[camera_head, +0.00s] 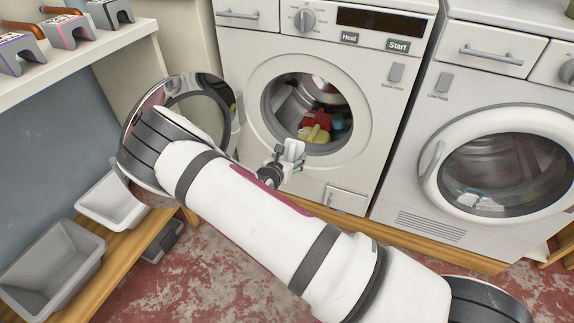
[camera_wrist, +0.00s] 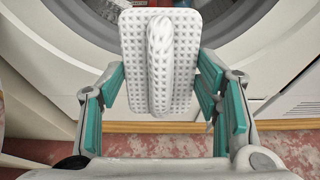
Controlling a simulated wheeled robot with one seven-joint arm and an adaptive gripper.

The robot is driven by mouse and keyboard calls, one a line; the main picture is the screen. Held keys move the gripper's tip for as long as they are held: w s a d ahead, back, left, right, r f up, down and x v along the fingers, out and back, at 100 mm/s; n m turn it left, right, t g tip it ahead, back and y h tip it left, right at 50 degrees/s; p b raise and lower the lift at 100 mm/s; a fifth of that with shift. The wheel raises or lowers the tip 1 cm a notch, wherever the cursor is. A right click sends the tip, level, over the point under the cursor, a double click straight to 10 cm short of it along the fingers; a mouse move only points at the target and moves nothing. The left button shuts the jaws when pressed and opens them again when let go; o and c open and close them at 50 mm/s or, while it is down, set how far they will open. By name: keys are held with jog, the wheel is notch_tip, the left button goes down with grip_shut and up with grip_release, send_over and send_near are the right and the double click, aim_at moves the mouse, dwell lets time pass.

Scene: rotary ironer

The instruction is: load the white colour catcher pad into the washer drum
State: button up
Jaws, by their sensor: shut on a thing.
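The white colour catcher pad (camera_wrist: 184,72) is a dimpled flat pad with a raised rib along its middle. My gripper (camera_wrist: 160,85) is shut on it, with teal-lined fingers at both sides. In the head view the pad (camera_head: 293,152) shows small at the end of my gripper (camera_head: 280,163), just in front of the washer opening's lower edge. The washer drum (camera_head: 291,95) is open, its round door (camera_head: 228,112) swung out to the left. The pad is outside the drum. My arm hides part of the door.
Red and yellow items (camera_head: 318,122) lie in the drum, with something blue beside them. A second machine (camera_head: 500,165) with a shut round door stands to the right.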

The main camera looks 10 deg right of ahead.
jog(key=shift+w+d+b, duration=0.55)
jog(key=shift+w+d, duration=0.7)
jog(key=shift+w, duration=0.5)
jog(key=shift+w+d+b, duration=0.5)
jog(key=shift+w+d, duration=0.8)
jog(key=shift+w, duration=0.45)
jog(key=shift+w+d+b, duration=0.55)
jog(key=shift+w+d, duration=0.7)
jog(key=shift+w, duration=0.5)
jog(key=w+d+b, duration=0.4)
jog(key=w+d, duration=0.2)
jog(key=w, duration=0.2)
jog(key=shift+w, duration=0.25)
jog(key=o, duration=1.2)
jog(key=v, duration=1.2)
